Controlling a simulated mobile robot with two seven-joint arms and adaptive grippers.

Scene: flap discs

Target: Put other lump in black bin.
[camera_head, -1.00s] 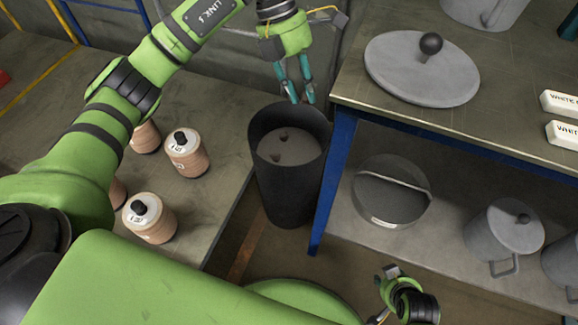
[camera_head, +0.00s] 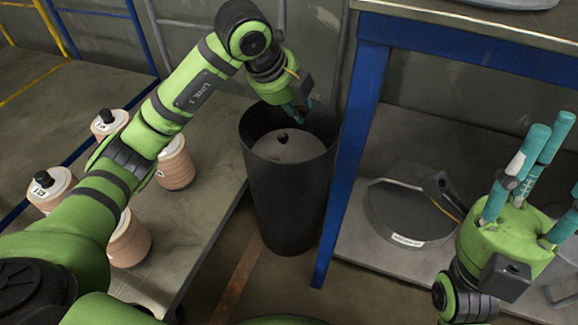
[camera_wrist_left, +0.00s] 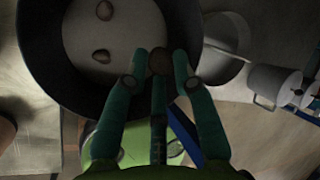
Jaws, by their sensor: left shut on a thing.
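The black bin (camera_head: 290,205) stands upright on the floor between the bench on the left and the workbench on the right. A dark lump (camera_head: 282,136) lies on its grey inside floor. The left wrist view shows two lumps there, one (camera_wrist_left: 104,10) near the top and another (camera_wrist_left: 101,56) below it. My left gripper (camera_head: 300,112) points down at the bin's opening, by the right side of the rim. It is shut on a brownish lump (camera_wrist_left: 160,61), seen between its fingertips. My right gripper (camera_head: 532,165) is raised at the right, fingers apart and empty.
The workbench's blue leg (camera_head: 346,160) stands close beside the bin's right side. Several copper-coloured spools (camera_head: 173,165) stand on the left bench. A grey round container (camera_head: 402,212) sits on the workbench's lower shelf.

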